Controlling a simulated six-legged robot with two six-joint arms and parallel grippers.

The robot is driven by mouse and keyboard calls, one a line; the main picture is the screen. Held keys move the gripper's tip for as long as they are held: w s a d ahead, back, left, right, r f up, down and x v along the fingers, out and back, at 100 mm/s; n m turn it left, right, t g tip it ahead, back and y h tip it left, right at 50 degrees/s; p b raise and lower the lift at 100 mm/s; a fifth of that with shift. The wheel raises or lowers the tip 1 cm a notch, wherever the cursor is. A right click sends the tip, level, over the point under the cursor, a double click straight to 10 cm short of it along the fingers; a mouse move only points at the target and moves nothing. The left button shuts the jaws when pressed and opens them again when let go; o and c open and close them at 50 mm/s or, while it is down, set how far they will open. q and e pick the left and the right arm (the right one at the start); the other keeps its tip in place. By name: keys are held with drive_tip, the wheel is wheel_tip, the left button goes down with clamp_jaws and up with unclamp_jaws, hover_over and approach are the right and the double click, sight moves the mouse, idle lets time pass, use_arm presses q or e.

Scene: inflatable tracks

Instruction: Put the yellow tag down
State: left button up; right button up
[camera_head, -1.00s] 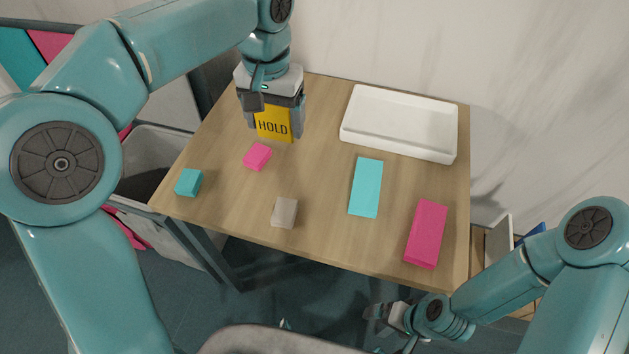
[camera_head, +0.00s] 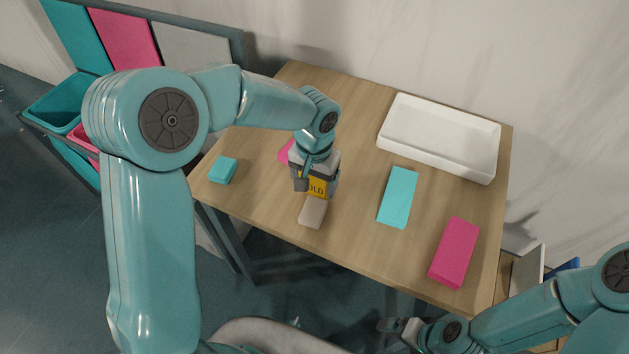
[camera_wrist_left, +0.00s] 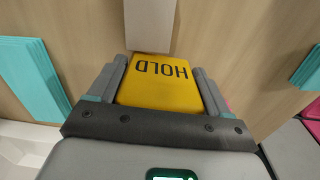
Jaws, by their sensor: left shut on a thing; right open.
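The yellow tag (camera_head: 318,187) with dark "HOLD" lettering is between the fingers of my left gripper (camera_head: 315,185), which is shut on it. The tag also fills the middle of the left wrist view (camera_wrist_left: 158,82), with a grey finger on each side. In the head view the tag is just behind a beige block (camera_head: 312,212) on the table; whether they touch, I cannot tell. My right gripper (camera_head: 402,328) is open and empty, low in front of the table's front edge.
The wooden table (camera_head: 350,130) carries a white tray (camera_head: 440,165) at back right, a flat cyan block (camera_head: 398,198), a long pink block (camera_head: 454,252), a small teal cube (camera_head: 222,170) and a small pink block (camera_head: 285,151) partly hidden by my left arm. Coloured bins (camera_head: 60,105) stand left.

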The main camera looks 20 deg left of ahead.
use_arm(q)
drive_tip(key=shift+f, duration=0.4)
drive_tip(key=shift+f, duration=0.15)
drive_tip(key=o, duration=1)
